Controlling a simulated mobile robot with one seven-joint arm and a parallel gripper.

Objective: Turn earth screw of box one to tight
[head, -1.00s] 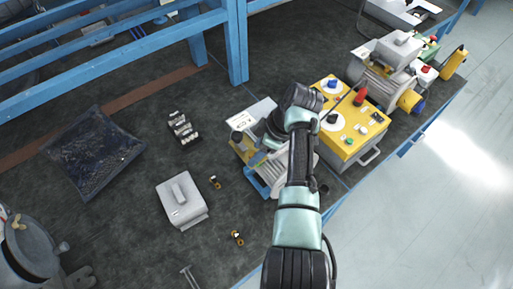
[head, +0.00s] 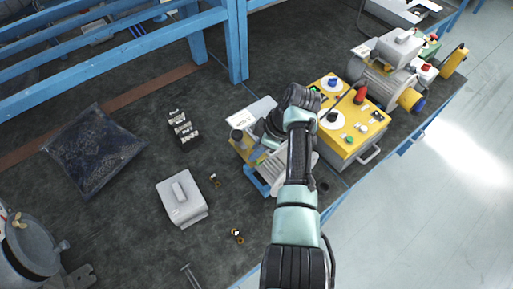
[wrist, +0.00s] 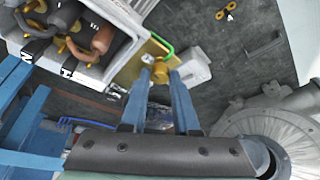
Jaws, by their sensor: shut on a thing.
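In the wrist view, an open white terminal box (wrist: 112,17) at upper left holds thick dark and copper-coloured leads with lettered tags. Beside its wall is a brass plate (wrist: 127,76) with a brass earth screw (wrist: 160,70) and a green wire (wrist: 161,51). My gripper (wrist: 160,68) has its two blue fingers shut on the screw's head, one on each side. The screw's seating is hidden. In the head view, my arm covers much of the finned motor (head: 297,166), and my gripper is hard to make out there.
A yellow test unit (head: 354,130) with knobs stands right of the motor, and another motor (head: 378,78) stands beyond it. A grey lid (head: 182,199), small brass parts (head: 237,235) and a terminal block (head: 183,126) lie left. A blue frame (head: 235,45) rises behind.

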